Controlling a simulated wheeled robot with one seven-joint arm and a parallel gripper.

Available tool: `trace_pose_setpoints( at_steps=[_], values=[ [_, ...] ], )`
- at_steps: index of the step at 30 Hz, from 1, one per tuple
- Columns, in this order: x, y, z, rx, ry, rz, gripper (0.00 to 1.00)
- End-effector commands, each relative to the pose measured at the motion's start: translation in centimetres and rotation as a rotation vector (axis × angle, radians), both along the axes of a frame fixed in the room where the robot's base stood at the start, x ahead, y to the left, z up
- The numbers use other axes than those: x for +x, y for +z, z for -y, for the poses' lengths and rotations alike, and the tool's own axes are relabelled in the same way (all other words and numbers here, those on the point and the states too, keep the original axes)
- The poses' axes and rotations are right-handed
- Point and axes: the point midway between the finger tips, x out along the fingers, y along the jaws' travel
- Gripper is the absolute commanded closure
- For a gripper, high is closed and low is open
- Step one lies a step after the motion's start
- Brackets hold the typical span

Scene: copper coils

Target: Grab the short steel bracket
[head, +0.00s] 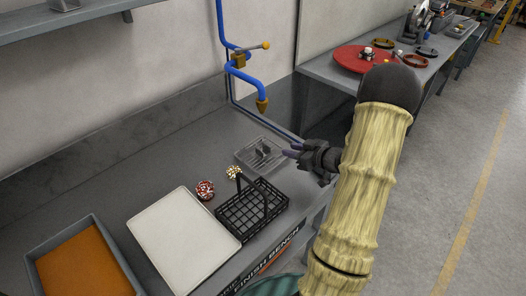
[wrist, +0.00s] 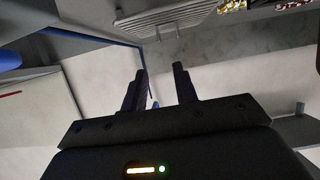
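A clear shallow tray (head: 241,159) sits on the grey bench, below the blue pipe in the head view. Small grey metal pieces (head: 263,151) lie in it; they are too small for me to tell which is the short steel bracket. My gripper (head: 288,152) is at the tray's right side, its dark fingers pointing left toward it. In the wrist view the two fingers of my gripper (wrist: 160,80) stand apart with nothing between them. A ribbed light grey tray (wrist: 165,18) shows at the top of that view.
A black wire basket with a handle (head: 250,216) stands in front of the tray. Two small beaded balls, red-white (head: 205,190) and yellowish (head: 233,172), lie nearby. A white tray (head: 183,232) and an orange-filled bin (head: 80,268) are at left. The blue pipe (head: 245,78) hangs behind.

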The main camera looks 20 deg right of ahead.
Motion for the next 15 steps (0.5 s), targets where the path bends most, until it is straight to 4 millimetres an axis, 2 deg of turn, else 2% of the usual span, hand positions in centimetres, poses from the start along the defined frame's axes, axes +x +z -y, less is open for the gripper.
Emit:
trace_pose_setpoints(
  at_steps=[9,15],
  values=[
    [4.8,-2.1,-1.8,0.0,0.002,0.0,0.71],
    [5.8,-2.6,-2.1,0.0,0.0,-0.001,0.71]
  ],
)
